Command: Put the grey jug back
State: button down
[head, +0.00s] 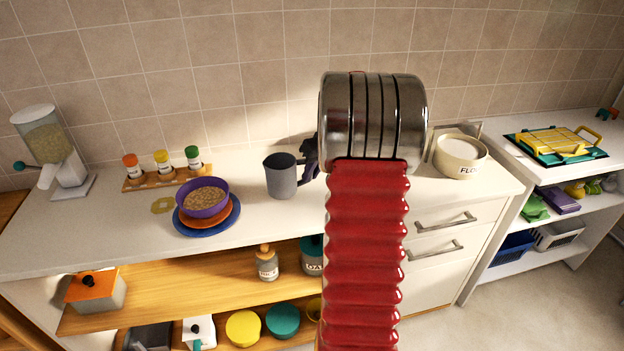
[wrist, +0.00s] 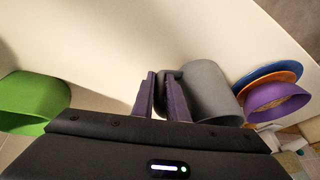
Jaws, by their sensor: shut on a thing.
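The grey jug (head: 282,178) is upright at the white counter (head: 130,227), to the left of my arm in the head view. I cannot tell whether its base touches the counter. My gripper (head: 311,160) is at the jug's right side, shut on its handle. In the wrist view the purple fingers of my gripper (wrist: 161,98) close around the handle, and the jug (wrist: 212,94) is just right of them. My arm hides the counter behind it in the head view.
A purple bowl (head: 205,200) of grain stands on orange and blue plates left of the jug. A spice rack (head: 163,178) and a cereal dispenser (head: 55,150) stand further left. A flour pot (head: 460,155) is at right. A green container (wrist: 32,105) shows in the wrist view.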

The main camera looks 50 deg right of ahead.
jog(key=shift+f, duration=1.25)
jog(key=shift+f, duration=0.1)
jog(key=c, duration=1.7)
grip_release()
jog(key=shift+c, duration=0.2)
jog(key=v, duration=1.2)
jog(key=shift+a, duration=0.1)
